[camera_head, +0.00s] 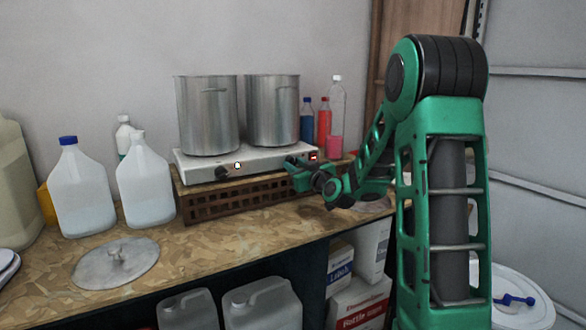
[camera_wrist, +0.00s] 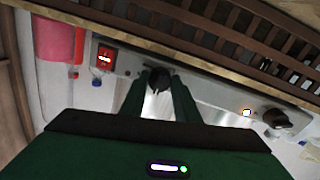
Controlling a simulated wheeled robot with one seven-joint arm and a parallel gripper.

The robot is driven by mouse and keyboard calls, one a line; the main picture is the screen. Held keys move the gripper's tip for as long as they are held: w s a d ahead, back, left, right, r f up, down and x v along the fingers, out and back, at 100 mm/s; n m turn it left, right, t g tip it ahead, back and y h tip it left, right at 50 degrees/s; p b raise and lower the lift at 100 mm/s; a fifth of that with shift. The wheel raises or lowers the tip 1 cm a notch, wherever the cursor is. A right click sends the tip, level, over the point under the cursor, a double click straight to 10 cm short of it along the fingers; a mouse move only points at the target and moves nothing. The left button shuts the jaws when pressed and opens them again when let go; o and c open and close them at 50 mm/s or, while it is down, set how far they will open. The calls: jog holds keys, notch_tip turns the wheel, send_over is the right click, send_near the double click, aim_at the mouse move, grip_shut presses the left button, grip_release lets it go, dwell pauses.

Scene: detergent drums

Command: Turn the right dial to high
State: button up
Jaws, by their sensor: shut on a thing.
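The hotplate (camera_head: 200,173) is a long white unit with two dials along its front. My gripper (camera_head: 292,164) is at its right front, in front of the right dial, which it hides in the head view. In the wrist view my gripper (camera_wrist: 158,82) has its two fingers on either side of the black right dial (camera_wrist: 158,76), shut on it. A lit red switch (camera_wrist: 105,59) is beside that dial. It also shows in the head view (camera_head: 313,156). The dial's pointer and setting cannot be made out.
The left dial (camera_head: 222,172) has a small light (camera_head: 237,165) beside it. Two metal pots (camera_head: 207,115) (camera_head: 272,112) stand on the hotplate, which rests on a brown slatted crate (camera_head: 225,203). Bottles (camera_head: 324,122) stand behind its right end; white jugs (camera_head: 146,180) stand left.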

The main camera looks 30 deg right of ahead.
jog(key=m, duration=0.6)
jog(key=shift+m, duration=0.3)
jog(key=m, duration=0.3)
jog(key=shift+g, duration=0.3)
jog(key=shift+m+y, duration=0.3)
jog(key=shift+m, duration=1.5)
jog(key=o, duration=1)
jog(key=shift+o, duration=0.2)
jog(key=shift+s+r, duration=0.1)
